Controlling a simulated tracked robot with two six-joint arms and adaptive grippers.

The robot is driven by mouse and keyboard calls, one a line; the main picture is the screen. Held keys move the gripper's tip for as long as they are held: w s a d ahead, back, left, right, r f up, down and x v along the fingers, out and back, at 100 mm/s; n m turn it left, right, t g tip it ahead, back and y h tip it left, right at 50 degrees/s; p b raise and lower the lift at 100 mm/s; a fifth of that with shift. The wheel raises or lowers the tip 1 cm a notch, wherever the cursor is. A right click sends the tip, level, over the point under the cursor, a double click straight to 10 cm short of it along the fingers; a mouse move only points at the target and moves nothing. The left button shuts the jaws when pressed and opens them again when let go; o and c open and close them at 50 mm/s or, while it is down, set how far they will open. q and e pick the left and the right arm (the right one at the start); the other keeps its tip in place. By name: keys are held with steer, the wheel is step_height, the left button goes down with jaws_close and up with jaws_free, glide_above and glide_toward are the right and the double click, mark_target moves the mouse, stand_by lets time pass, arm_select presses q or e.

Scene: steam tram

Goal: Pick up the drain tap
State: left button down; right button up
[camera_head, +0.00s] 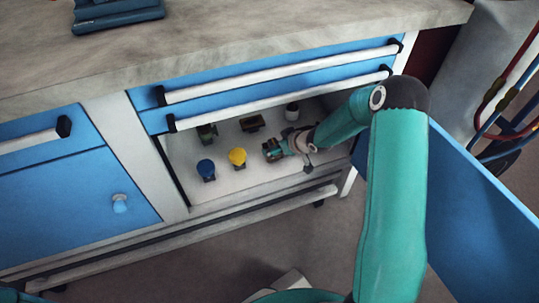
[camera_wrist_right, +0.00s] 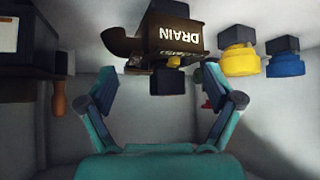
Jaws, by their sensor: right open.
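The drain tap is a dark brown body with a spout on one side and an upside-down white DRAIN label (camera_wrist_right: 178,32), in the right wrist view. The tap seems a little off-centre, toward the right finger. In the head view my right gripper (camera_head: 280,148) reaches into the open cabinet compartment. There, the tap is hard to tell from the dark fingers. My left gripper is not in view.
A yellow knobbed part (camera_head: 237,156) and a blue one (camera_head: 206,166) stand left of the gripper. A drawer with a white handle (camera_head: 280,103) overhangs the compartment. An open blue door (camera_head: 470,210) is at right.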

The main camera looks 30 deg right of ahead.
steer(key=b+x, duration=0.2)
steer(key=x, duration=0.2)
steer(key=shift+s+f, duration=0.1)
steer(key=shift+s, duration=0.05)
steer(key=shift+w+f, duration=0.25)
steer(key=shift+w, duration=0.15)
steer(key=shift+r, duration=0.1)
steer(key=c, duration=1.4)
steer(key=shift+r, duration=0.15)
